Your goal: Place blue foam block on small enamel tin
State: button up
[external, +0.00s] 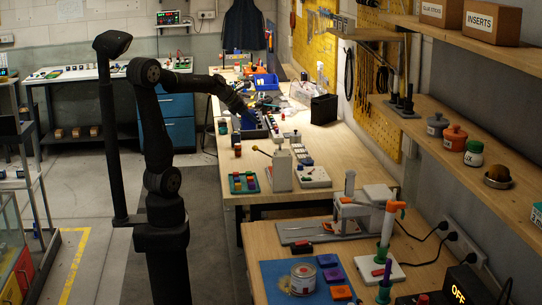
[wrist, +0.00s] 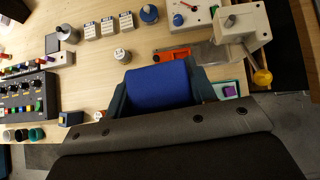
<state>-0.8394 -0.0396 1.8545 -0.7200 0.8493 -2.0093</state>
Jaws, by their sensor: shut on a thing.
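The blue foam block (wrist: 158,86) sits between the two dark teal fingers of my gripper (wrist: 157,80) in the wrist view, with a finger against each side. Its lower part is hidden behind the dark wrist housing. In the external view my gripper (external: 247,112) is over the far part of the long bench, too small and dark there to show the block clearly. A small grey round tin (wrist: 122,54) stands on the wood just beyond the block, up and left of it in the wrist view. It looks like the small enamel tin, and nothing lies on its top.
A larger grey cylinder (wrist: 68,35) and several pale labelled blocks (wrist: 108,27) stand beyond the tin. A dark knobbed box (wrist: 27,97) is at the left. An orange-handled tool (wrist: 172,54) and a grey device with a yellow knob (wrist: 243,28) are at the right.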

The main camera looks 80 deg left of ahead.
notch_tip(320, 180, up, 3)
jog(key=shift+f, duration=0.15)
jog(key=w+d+m+g+h, duration=0.1)
jog(key=w+d+m+h, duration=0.4)
jog(key=d, duration=0.8)
jog(key=w+d+r+m+g, duration=0.1)
jog(key=w+d+m, duration=0.2)
jog(key=w+d, duration=0.65)
jog(key=w+d+m+g+h, duration=0.2)
jog(key=w+d+m+h, duration=0.1)
jog(key=d, duration=1.2)
jog(key=s+d+m+g+h, duration=0.1)
jog(key=s+d+m+g, duration=0.15)
jog(key=d, duration=1.05)
jog(key=s+d+m+g+h, duration=0.1)
jog(key=s+d+m+g, duration=0.2)
jog(key=d, duration=1)
jog(key=s+d+f+m+g+y, duration=0.1)
jog(key=s+d+m+g, duration=0.4)
jog(key=s+d, duration=1.5)
jog(key=m+t, duration=0.2)
send_over(303, 272)
jog(key=f, duration=1.2)
jog(key=shift+s+f, duration=0.1)
jog(key=shift+s, duration=0.15)
jog(key=shift+w+f, duration=0.1)
jog(key=shift+w, duration=0.1)
jog(key=shift+a+f, duration=0.1)
jog(key=shift+f, duration=1.9)
